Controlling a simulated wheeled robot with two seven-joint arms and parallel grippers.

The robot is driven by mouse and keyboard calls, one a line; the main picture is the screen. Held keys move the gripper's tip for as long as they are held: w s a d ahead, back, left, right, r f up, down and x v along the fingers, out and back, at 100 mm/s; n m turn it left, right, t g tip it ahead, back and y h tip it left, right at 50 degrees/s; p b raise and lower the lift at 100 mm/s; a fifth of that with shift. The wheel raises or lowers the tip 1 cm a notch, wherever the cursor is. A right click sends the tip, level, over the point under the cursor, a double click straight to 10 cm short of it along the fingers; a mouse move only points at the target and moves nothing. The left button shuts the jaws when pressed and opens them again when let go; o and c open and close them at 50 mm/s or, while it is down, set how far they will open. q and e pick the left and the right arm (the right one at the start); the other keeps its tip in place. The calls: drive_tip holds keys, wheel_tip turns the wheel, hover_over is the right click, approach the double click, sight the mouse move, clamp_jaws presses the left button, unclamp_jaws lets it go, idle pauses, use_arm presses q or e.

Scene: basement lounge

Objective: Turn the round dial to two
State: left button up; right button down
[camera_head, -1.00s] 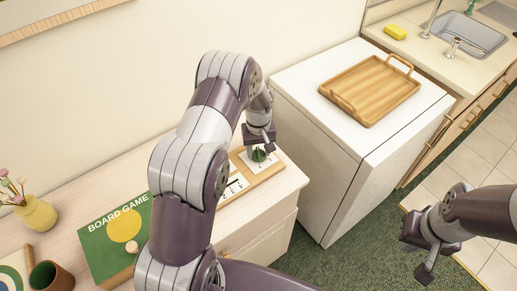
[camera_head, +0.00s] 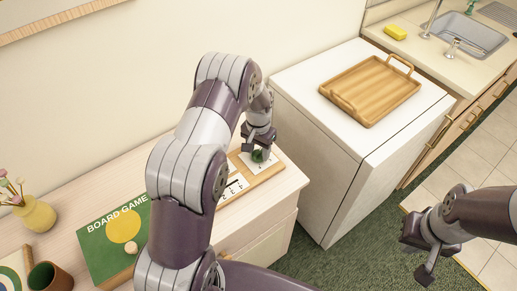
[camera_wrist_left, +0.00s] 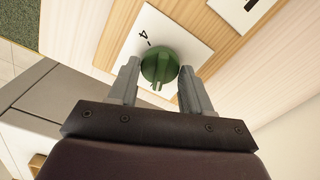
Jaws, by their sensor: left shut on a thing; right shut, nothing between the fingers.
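The round dial (camera_wrist_left: 159,66) is green and sits on a white plate (camera_wrist_left: 172,28) fixed to a wooden board. In the left wrist view it is between the two fingers of my left gripper (camera_wrist_left: 159,84), which is shut on it. A "4" mark shows on the plate; other marks around the dial are hidden. In the head view the dial (camera_head: 258,156) is small and partly covered by my left gripper (camera_head: 261,146). My right gripper (camera_head: 418,260) is shut and empty, over the floor at the right.
The wooden board (camera_head: 268,175) lies on a pale cabinet top, with a second white plate (camera_head: 232,188) beside the dial's. A white appliance with a wooden tray (camera_head: 368,90) stands behind right.

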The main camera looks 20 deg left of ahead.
sight(258, 152)
use_arm(q)
drive_tip(key=shift+m, duration=0.3)
drive_tip(key=o, duration=1.1)
drive_tip(key=shift+c, duration=0.2)
drive_tip(key=shift+r, duration=0.15)
wheel_tip(258, 152, up, 12)
drive_tip(key=b, duration=0.1)
drive_tip(key=shift+r+b, duration=0.25)
drive_tip(key=shift+b, duration=0.1)
